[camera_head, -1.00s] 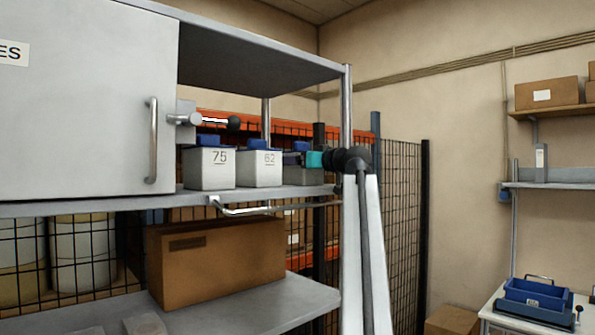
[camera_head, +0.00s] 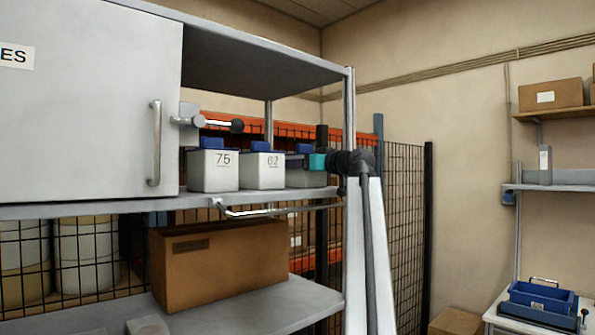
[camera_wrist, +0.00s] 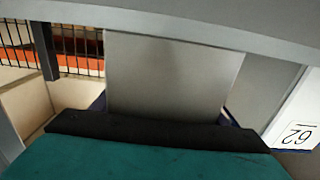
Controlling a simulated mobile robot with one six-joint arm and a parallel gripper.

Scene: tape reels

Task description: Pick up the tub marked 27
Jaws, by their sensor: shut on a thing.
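My gripper (camera_head: 308,160) is at the right end of the upper shelf, with its teal part beside a grey tub (camera_head: 299,178) that has a blue top (camera_head: 303,148). It is shut on this tub. The tub's number is not visible. In the wrist view the grey tub (camera_wrist: 170,75) stands just beyond the dark edge of my gripper (camera_wrist: 160,128). A tub marked 62 (camera_head: 263,173) is to its left and also shows upside down in the wrist view (camera_wrist: 297,115). A tub marked 75 (camera_head: 213,173) is further left.
A bent rod (camera_head: 245,212) hangs below the shelf edge. A cabinet door (camera_head: 80,100) is at left, with a cardboard box (camera_head: 220,265) below.

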